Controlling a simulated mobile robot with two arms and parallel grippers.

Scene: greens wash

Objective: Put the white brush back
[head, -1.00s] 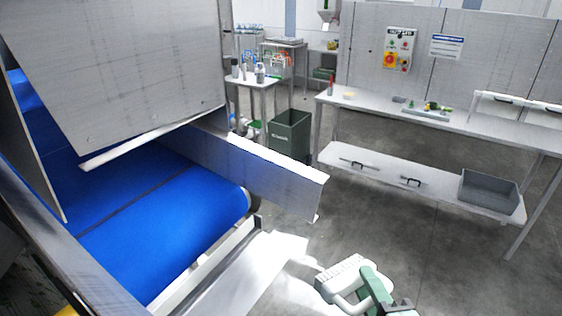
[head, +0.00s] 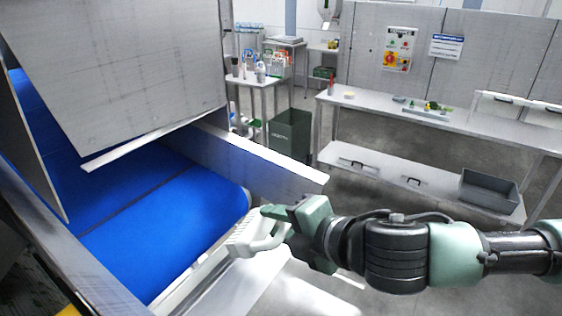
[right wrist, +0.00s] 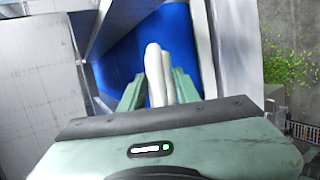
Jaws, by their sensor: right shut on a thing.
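The white brush (head: 243,238) is in my right gripper (head: 278,222) in the head view. The gripper is shut on its handle. The brush's bristled end points left, by the near end of the blue conveyor belt (head: 175,230) and over the pale metal ledge. In the right wrist view the white handle (right wrist: 154,75) stands between the green fingers, with the blue belt behind it. My left gripper is not in view.
A metal guard plate (head: 245,162) runs along the belt's far side. A bench (head: 465,130) with a tray (head: 425,112) and a lower shelf holding a grey bin (head: 488,190) stands at right. A green bin (head: 290,138) stands behind. The floor between is clear.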

